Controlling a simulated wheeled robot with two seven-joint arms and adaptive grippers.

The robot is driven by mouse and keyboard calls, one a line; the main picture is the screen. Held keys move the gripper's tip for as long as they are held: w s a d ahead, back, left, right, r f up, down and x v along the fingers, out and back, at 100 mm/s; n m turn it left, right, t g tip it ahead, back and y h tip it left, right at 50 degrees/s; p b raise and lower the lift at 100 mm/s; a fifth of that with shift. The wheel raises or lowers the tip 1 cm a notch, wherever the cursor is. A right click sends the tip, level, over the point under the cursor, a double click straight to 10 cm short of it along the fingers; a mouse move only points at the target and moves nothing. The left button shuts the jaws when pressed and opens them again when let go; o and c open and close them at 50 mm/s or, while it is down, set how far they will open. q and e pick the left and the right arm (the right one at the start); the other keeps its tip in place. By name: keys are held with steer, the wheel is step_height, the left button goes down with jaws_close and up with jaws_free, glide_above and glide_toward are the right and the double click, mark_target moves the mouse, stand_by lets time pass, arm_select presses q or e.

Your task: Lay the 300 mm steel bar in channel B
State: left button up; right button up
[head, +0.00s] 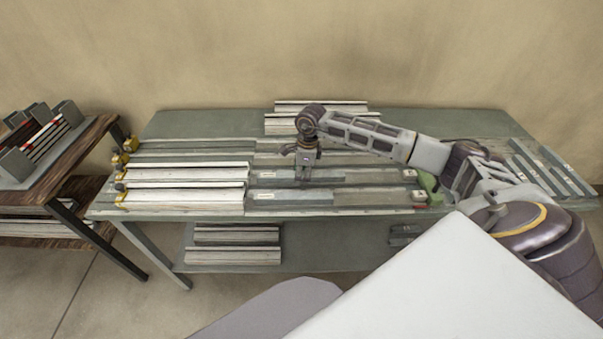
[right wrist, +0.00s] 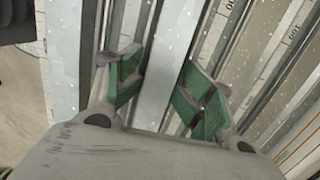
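My right gripper (head: 304,172) points down over the middle of the bench, at the channel rows. In the right wrist view its green-padded fingers (right wrist: 168,92) are spread apart, with a pale grey steel bar (right wrist: 158,70) running between them. I cannot tell whether the pads touch it. In the head view a grey bar (head: 285,182) lies in a channel under this gripper, and another grey bar (head: 285,197) lies in the channel nearer the front. Neither bar's length nor any channel letter can be read here. My left gripper is not in view.
Pale profiles (head: 180,175) fill the left channels, with yellow clamps (head: 121,175) at their ends. A slotted rack with grey bars (head: 545,165) is at the right end. A green block (head: 428,182) stands by my right forearm. A side table (head: 85,155) is at left.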

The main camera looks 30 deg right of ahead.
mark_target(303, 174)
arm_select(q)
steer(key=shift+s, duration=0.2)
arm_select(e)
steer(key=shift+s+f, duration=0.2)
steer(key=shift+f, duration=0.05)
steer(key=shift+r, duration=0.2)
steer(key=shift+w+d+r+p, duration=0.1)
steer(key=shift+r+p, duration=0.35)
steer(key=shift+p, duration=0.15)
steer(key=r, duration=0.3)
steer(key=shift+d+r, duration=0.2)
steer(key=shift+r, duration=0.05)
arm_select(q)
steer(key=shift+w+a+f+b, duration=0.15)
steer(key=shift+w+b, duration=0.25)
steer(key=shift+b, duration=0.3)
arm_select(e)
step_height(303, 174, up, 9)
steer(key=shift+s+d+f, duration=0.15)
steer(key=shift+s+d, duration=0.1)
steer(key=shift+d, duration=0.15)
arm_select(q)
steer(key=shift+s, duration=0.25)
